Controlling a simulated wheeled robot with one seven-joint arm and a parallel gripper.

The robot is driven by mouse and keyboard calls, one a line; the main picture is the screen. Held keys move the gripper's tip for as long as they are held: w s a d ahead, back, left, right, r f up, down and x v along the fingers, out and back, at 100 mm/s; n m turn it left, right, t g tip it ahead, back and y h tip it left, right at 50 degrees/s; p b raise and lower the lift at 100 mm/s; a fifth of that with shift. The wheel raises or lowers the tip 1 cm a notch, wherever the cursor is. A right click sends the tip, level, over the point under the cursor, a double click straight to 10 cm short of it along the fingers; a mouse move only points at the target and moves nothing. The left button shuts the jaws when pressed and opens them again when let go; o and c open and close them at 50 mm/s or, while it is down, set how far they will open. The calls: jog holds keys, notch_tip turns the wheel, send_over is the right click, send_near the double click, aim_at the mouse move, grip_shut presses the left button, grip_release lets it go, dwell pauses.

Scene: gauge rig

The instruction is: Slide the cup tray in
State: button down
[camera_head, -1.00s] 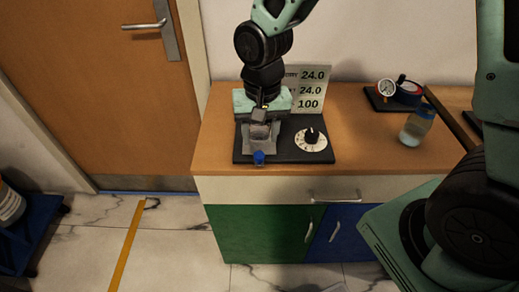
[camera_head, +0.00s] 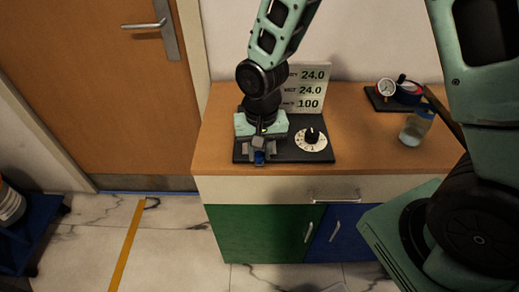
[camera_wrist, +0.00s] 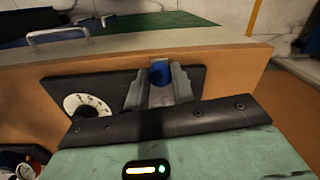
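The gauge rig's black base (camera_head: 318,154) lies on the wooden counter. A blue knob (camera_head: 259,157) is at its front left edge; it also shows in the wrist view (camera_wrist: 160,72). The grey cup tray behind the knob is mostly covered by my gripper (camera_head: 260,151). In the wrist view, my gripper's fingers (camera_wrist: 160,85) are apart, one on each side of the blue knob. The gaps beside the knob are very small, and I cannot tell whether the fingers touch it. No cup can be made out.
A white dial with a black knob (camera_head: 311,138) is right of my gripper. A number panel (camera_head: 309,88) stands behind. A bottle (camera_head: 416,127) and a small gauge (camera_head: 386,88) are farther right. A drawer handle (camera_head: 334,198) is below the counter edge.

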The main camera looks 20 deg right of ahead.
jog(key=w+d, duration=0.1)
jog(key=w, duration=0.1)
jog(key=w+d+p, duration=0.1)
jog(key=w, duration=0.2)
jog(key=w+d, duration=0.1)
jog(key=w, duration=0.2)
jog(key=shift+w+d+r, duration=0.1)
jog(key=shift+w+d, duration=0.1)
jog(key=c, duration=1.2)
grip_release()
jog(key=shift+o, duration=0.2)
notch_tip(320, 180, up, 17)
jog(key=shift+d+r+b, duration=0.15)
jog(key=shift+d+b, duration=0.1)
jog(key=shift+b, duration=0.2)
jog(key=shift+s, duration=0.15)
